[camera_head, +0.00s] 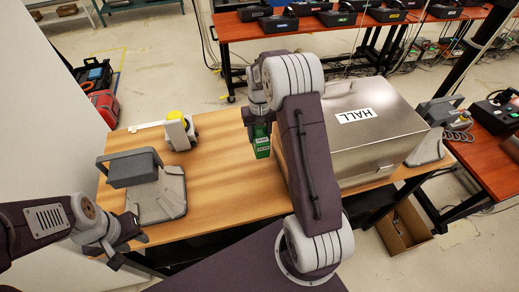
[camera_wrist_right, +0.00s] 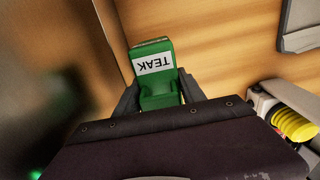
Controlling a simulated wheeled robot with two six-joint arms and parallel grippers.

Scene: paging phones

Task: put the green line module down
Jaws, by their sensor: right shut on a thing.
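The green line module (camera_head: 262,150) has a white label reading TEAK. My right gripper (camera_head: 258,128) is shut on it, beside the left side of the metal HALL box. In the right wrist view the module (camera_wrist_right: 158,92) sits between the two dark fingers of my right gripper (camera_wrist_right: 160,92), with wood behind it. I cannot tell whether its lower end touches the table. My left gripper (camera_head: 128,250) is open and empty at the lower left, near the table's front left corner.
The metal HALL box (camera_head: 385,145) stands on the wooden table (camera_head: 225,185). A grey desk phone (camera_head: 160,200) is at the left, another (camera_head: 430,145) at the right. A white device with a yellow top (camera_head: 178,132) stands at the back left. Bare wood lies between phone and box.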

